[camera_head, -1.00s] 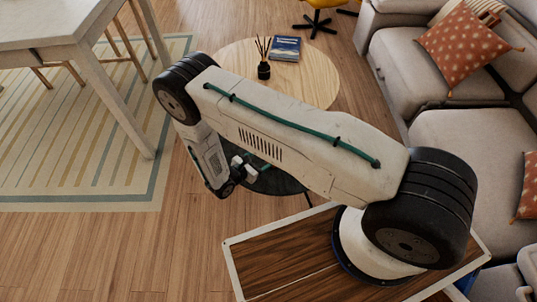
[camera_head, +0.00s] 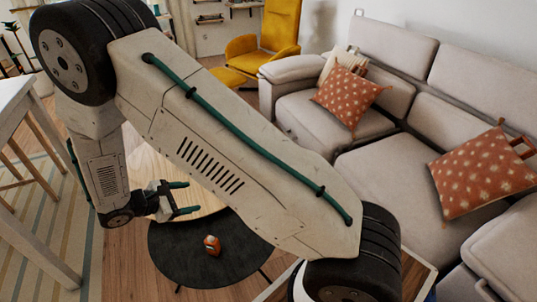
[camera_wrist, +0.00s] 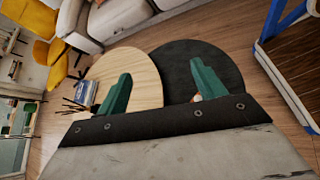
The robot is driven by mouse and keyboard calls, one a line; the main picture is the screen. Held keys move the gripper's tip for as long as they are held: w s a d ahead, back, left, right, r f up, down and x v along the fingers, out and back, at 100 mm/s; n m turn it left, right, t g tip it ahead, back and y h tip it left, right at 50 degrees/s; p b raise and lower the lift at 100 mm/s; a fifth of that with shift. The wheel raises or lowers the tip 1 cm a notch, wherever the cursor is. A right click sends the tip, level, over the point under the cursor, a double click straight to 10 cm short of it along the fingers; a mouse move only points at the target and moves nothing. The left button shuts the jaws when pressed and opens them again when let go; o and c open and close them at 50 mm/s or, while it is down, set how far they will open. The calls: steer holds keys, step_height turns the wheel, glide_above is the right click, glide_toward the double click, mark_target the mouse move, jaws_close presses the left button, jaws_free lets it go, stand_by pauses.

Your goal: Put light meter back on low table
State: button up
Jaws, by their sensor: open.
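A small orange object with a pale patch (camera_head: 212,244), which looks like the light meter, sits on the round black low table (camera_head: 180,268). My gripper (camera_head: 183,197) is open and empty, above and to the left of it in the head view. In the wrist view, my gripper (camera_wrist: 161,68) shows two green fingers spread apart, with the black table (camera_wrist: 225,75) behind the right one. Only a sliver of orange shows by that finger; the rest is hidden.
A grey sofa (camera_head: 395,150) with orange cushions stands at the right. A yellow armchair (camera_head: 275,35) is at the back. A white table (camera_head: 15,100) stands at the left.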

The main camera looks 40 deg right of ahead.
steer(key=s+d+r+m+g+y, duration=0.1)
steer(key=s+d+r+m+y, duration=0.15)
steer(key=r, duration=0.45)
steer(key=s+d+r+m+g+y, duration=0.1)
steer(key=s+d+r+m, duration=0.2)
steer(key=r, duration=0.4)
steer(key=s+d+r+m+g+y, duration=0.1)
steer(key=s+d+r+m+y, duration=0.1)
steer(key=s+r, duration=0.4)
steer(key=s+r+m+t+y, duration=0.2)
steer(key=s+r, duration=0.3)
steer(key=s, duration=0.4)
steer(key=s+r+m+t+y, duration=0.2)
steer(key=s+r+m+y, duration=0.2)
steer(key=s, duration=0.4)
steer(key=shift+s+a+r+m, duration=0.2)
steer(key=shift+s+r+m, duration=0.2)
steer(key=shift+r, duration=0.45)
